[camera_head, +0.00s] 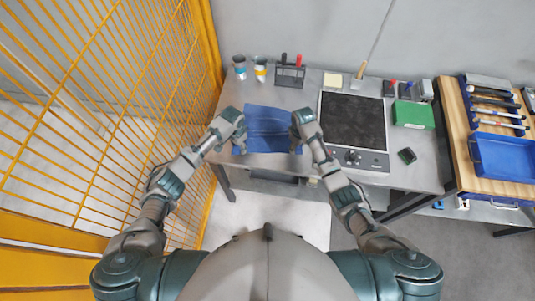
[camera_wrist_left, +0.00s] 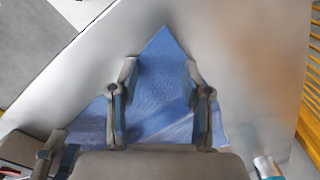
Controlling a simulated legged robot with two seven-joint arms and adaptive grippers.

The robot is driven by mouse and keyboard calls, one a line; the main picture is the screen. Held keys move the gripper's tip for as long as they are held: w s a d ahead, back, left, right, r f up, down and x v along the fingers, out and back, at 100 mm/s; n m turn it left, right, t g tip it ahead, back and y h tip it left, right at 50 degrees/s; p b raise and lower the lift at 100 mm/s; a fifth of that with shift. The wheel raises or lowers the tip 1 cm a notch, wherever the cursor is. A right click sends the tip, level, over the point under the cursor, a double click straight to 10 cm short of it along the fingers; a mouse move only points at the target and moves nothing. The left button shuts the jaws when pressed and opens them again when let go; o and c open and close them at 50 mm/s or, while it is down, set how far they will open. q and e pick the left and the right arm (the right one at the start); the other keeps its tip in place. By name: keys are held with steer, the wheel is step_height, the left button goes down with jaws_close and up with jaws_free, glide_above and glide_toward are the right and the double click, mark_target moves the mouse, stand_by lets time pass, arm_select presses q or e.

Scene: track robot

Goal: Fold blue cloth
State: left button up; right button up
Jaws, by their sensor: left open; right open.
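The blue cloth (camera_head: 267,122) lies on the grey table near its front edge, with a faint crease line across it. It also shows in the left wrist view (camera_wrist_left: 160,85), with one corner pointing away from the gripper. My left gripper (camera_head: 241,147) is open at the cloth's left side. In the left wrist view its two fingers (camera_wrist_left: 161,68) stand apart with cloth visible between them; I cannot tell whether they touch it. My right gripper (camera_head: 296,146) is open at the cloth's right side. My grippers hide parts of both side edges.
A black cooktop (camera_head: 353,120) stands right of the cloth. A small rack with tools (camera_head: 290,76) and two cups (camera_head: 260,70) stand behind it. A green box (camera_head: 413,115) is further right. A yellow mesh fence (camera_head: 100,100) borders the left side.

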arm_select(q)
steer(key=c, duration=0.4)
arm_select(e)
steer(key=c, duration=0.4)
arm_select(q)
steer(key=shift+s+a+f, duration=0.1)
steer(key=shift+a+f, duration=0.05)
steer(key=shift+a, duration=0.05)
jaws_close()
arm_select(e)
steer(key=shift+s+a+f, duration=0.1)
steer(key=shift+a, duration=0.05)
jaws_close()
